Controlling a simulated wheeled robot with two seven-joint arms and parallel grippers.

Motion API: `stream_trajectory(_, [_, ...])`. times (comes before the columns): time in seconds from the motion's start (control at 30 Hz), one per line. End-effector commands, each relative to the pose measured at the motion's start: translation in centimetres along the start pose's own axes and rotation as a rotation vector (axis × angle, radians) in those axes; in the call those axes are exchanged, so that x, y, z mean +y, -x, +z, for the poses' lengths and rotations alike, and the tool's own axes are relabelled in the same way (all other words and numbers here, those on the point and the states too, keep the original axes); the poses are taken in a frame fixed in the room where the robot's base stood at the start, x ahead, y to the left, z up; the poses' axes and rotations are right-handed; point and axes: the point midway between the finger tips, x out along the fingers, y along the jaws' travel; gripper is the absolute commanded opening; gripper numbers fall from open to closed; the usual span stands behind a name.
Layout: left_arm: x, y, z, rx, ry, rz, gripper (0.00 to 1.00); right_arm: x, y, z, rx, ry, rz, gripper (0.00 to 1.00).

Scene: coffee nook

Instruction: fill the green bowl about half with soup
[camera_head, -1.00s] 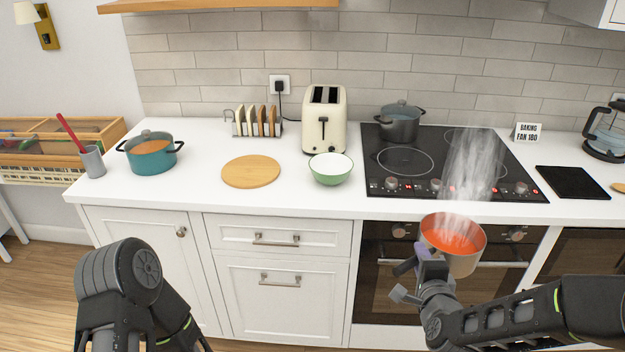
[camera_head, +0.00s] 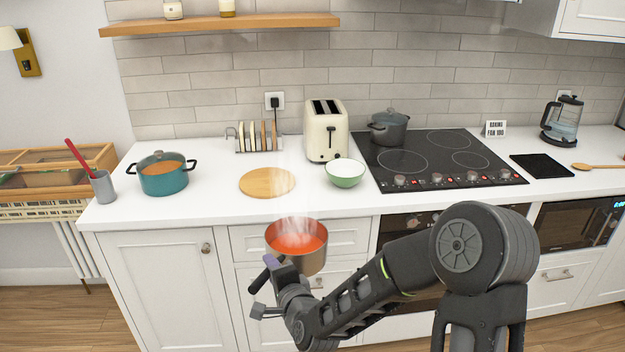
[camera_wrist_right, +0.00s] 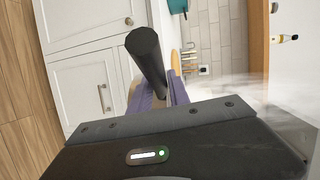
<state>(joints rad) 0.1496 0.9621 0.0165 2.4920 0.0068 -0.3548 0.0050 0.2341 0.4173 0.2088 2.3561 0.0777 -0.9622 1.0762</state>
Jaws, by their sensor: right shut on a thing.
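The green bowl (camera_head: 345,181) stands upright on the white counter in front of the toaster; its white inside looks empty. My right gripper (camera_head: 279,266) is shut on the dark handle of a steel saucepan (camera_head: 314,260) filled with steaming orange-red soup (camera_head: 297,238). The pan is about level, in front of the counter edge, to the left of the bowl and nearer to me. In the right wrist view the handle (camera_wrist_right: 147,62) sticks out between purple finger pads; the pan's body is hidden there. My left gripper is not in view.
A round wooden board (camera_head: 267,183) lies left of the bowl. A teal pot (camera_head: 162,178) with orange contents is farther left. The toaster (camera_head: 325,132) and toast rack (camera_head: 258,138) stand behind. The black hob (camera_head: 432,160) is to the right, with a grey lidded pot (camera_head: 389,128) at its back.

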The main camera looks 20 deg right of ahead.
Motion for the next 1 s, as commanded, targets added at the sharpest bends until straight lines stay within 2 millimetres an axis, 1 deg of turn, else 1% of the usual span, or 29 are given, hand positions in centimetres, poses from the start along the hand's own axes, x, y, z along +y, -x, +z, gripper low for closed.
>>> stream_trajectory(0.03, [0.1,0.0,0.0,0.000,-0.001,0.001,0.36,-0.5,-0.1,-0.1,0.003,0.004,-0.013,0.00])
stream_trajectory(0.37, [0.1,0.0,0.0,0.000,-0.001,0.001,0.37,-0.5,-0.1,-0.1,0.002,0.004,-0.013,0.00])
stream_trajectory(0.47, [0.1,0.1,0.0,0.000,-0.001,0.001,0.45,-0.7,-0.1,-0.1,0.003,0.005,-0.014,0.00])
stream_trajectory(0.57, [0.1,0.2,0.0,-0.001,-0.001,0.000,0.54,-1.3,-0.4,-0.1,0.013,0.008,-0.017,0.00])
stream_trajectory(0.6, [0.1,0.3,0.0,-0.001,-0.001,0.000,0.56,-1.9,-0.7,-0.1,0.021,0.010,-0.019,0.00])
stream_trajectory(0.67, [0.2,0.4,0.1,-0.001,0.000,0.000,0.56,-2.8,-1.1,-0.1,0.035,0.011,-0.021,0.00])
stream_trajectory(1.0, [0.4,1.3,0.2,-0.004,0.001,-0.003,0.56,-9.6,-4.1,-0.7,0.153,-0.004,-0.029,0.00])
